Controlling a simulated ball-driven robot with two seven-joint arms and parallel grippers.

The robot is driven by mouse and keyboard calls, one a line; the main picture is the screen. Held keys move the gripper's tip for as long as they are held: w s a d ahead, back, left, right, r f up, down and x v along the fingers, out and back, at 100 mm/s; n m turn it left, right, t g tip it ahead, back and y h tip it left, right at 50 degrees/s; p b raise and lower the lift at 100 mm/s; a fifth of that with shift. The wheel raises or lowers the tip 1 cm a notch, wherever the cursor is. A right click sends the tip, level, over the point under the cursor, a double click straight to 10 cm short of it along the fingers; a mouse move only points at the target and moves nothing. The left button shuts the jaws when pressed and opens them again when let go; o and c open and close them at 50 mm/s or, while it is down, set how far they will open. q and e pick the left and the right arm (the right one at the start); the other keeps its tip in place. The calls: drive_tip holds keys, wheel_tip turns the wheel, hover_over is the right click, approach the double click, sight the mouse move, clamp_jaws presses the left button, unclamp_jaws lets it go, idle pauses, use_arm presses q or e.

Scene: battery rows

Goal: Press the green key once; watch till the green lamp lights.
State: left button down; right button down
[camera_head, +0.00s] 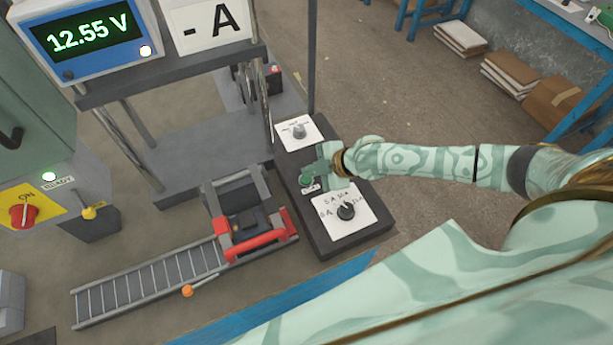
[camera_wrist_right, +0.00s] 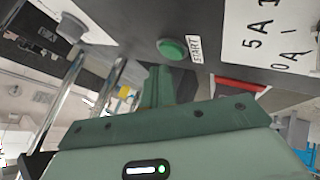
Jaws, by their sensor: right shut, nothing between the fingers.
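The green key (camera_head: 306,180) sits on the dark control box between two white dial plates. In the right wrist view the green key (camera_wrist_right: 172,48) is a round button beside a START label. My right gripper (camera_head: 324,168) is shut and empty, right beside the key; in the wrist view its fingertips (camera_wrist_right: 159,72) point at the key, and I cannot tell whether they touch it. My left gripper is not in view.
A meter (camera_head: 90,35) reads 12.55 V, with a whitish lamp lit on it. A card (camera_head: 210,28) shows "- A". A red switch (camera_head: 23,211), a yellow knob, a red-handled clamp (camera_head: 258,240) and a roller track (camera_head: 150,282) stand left of the control box.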

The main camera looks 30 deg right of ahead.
sight(311, 180)
wheel_tip(311, 180, up, 5)
drive_tip(key=p, duration=0.4)
idle(0.3)
idle(0.7)
